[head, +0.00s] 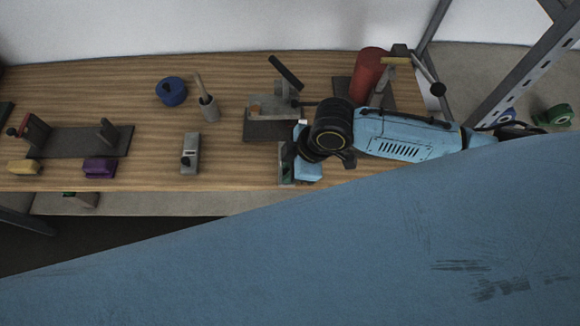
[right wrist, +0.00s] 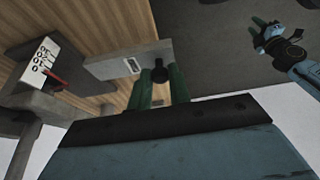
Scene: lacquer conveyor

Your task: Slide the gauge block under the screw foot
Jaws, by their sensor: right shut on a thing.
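My right gripper (head: 288,174) is at the front edge of the bench, just in front of a grey fixture (head: 262,131) with a dark slanted lever. In the right wrist view its green fingers (right wrist: 160,82) are closed on the black knob of a flat grey block with a small pale window, which I take as the gauge block (right wrist: 112,65). The block is mostly hidden by the hand in the head view. The screw foot cannot be made out clearly. My left gripper (right wrist: 266,28) shows small in the right wrist view, its opening unclear.

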